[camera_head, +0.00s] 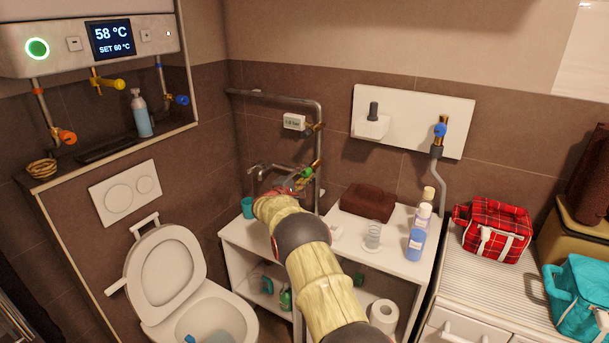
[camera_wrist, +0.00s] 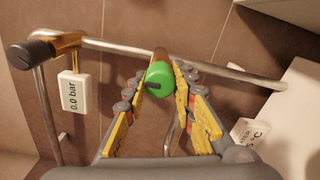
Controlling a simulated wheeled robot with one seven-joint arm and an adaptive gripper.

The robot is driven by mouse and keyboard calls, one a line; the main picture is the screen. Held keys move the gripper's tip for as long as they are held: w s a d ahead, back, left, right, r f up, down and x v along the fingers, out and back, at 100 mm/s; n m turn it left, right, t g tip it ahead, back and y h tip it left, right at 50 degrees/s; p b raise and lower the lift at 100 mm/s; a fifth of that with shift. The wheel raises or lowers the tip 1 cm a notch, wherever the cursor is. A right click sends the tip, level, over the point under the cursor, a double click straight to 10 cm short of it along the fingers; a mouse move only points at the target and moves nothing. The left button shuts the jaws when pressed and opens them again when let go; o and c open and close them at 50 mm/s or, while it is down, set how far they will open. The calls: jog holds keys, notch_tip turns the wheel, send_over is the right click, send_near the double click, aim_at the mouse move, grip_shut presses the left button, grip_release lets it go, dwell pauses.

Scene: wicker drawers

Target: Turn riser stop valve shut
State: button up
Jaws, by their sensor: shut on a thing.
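A valve with a green handle (camera_wrist: 160,77) sits on a brass fitting on the grey wall pipe; it also shows in the head view (camera_head: 308,172), partly behind my gripper. No label names it as the riser stop valve. My gripper (camera_wrist: 158,73) has its two yellow-padded fingers on either side of the green handle, shut on it. In the head view, my gripper (camera_head: 290,190) is at the pipe above the white shelf, mostly hidden by my arm. The handle's exact turn angle is hard to tell.
A gauge reading 0.0 bar (camera_wrist: 73,92) hangs left of the valve. A tag marked °C (camera_wrist: 250,132) is at right. The grey pipe (camera_head: 318,130) runs down the wall. The toilet (camera_head: 165,270) is left.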

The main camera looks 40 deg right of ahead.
dwell(0.4)
jog(key=o, duration=1.2)
jog(key=shift+c, duration=0.2)
jog(key=shift+a, duration=0.1)
jog(key=v, duration=1.1)
jog(key=shift+s+a, duration=0.2)
jog(key=shift+a, duration=0.15)
jog(key=shift+f, duration=0.1)
jog(key=s+a+r+m+g+y+p, duration=0.1)
jog(key=s+a+r+m+y, duration=0.2)
jog(key=s, duration=0.4)
jog(key=s+a+r+g+y+p, duration=0.1)
jog(key=s+a+r+g, duration=0.15)
jog(key=s+r, duration=0.35)
jog(key=s+a+r+m+y+p, duration=0.15)
jog(key=s+a+r, duration=0.25)
jog(key=s, duration=0.4)
jog(key=s+a+m+t+y+p, duration=0.2)
jog(key=s+a+y, duration=0.9)
jog(key=s+a, duration=1.5)
jog(key=shift+s+a+f+m+p, duration=0.25)
jog(key=shift+s+a+m+p, duration=0.3)
jog(key=shift+p, duration=0.25)
